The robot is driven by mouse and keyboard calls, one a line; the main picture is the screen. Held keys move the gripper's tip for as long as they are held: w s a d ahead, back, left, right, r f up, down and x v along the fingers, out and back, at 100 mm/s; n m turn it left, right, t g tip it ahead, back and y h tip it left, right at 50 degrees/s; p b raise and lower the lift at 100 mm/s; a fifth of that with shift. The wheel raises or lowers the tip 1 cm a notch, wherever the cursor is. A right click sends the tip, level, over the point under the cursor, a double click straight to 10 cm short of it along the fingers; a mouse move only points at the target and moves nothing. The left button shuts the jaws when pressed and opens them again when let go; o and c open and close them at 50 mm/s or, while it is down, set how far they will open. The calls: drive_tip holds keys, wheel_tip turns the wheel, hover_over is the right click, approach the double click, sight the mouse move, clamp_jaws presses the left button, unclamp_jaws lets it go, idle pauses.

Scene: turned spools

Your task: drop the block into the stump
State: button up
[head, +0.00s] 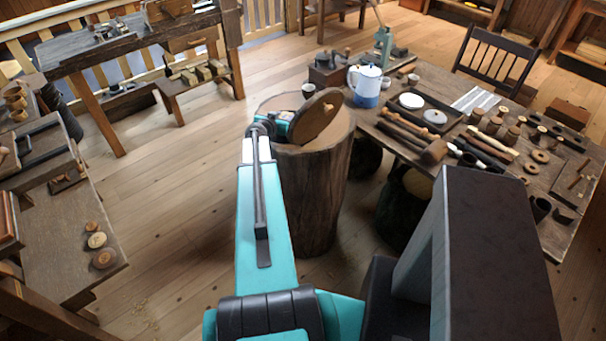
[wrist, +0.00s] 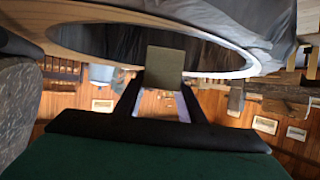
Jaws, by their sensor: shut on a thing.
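The stump (head: 325,195) is a tall, bark-sided log standing upright on the floor in the middle of the head view. My teal arm reaches over its near left edge, and my gripper (head: 297,123) is above its top. A round brown wooden disc (head: 318,114) stands tilted there and partly hides the gripper. In the wrist view my gripper (wrist: 163,84) is shut on a small olive-tan block (wrist: 165,62), held at the fingertips. The block is hidden in the head view. A large curved rim (wrist: 85,24) arches beyond the block; I cannot tell what it belongs to.
A table (head: 75,240) stands at the left. The wooden floor (head: 175,225) left of the stump is clear.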

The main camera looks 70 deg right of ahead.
drive_tip(key=shift+f, duration=0.1)
drive_tip(key=o, duration=1.2)
drive_tip(key=shift+c, duration=0.2)
drive_tip(key=shift+a, duration=0.15)
drive_tip(key=shift+b+v, duration=2.5)
drive_tip(key=shift+v, duration=3.75)
drive_tip(key=shift+a+r, duration=0.25)
drive_tip(key=shift+a, duration=0.25)
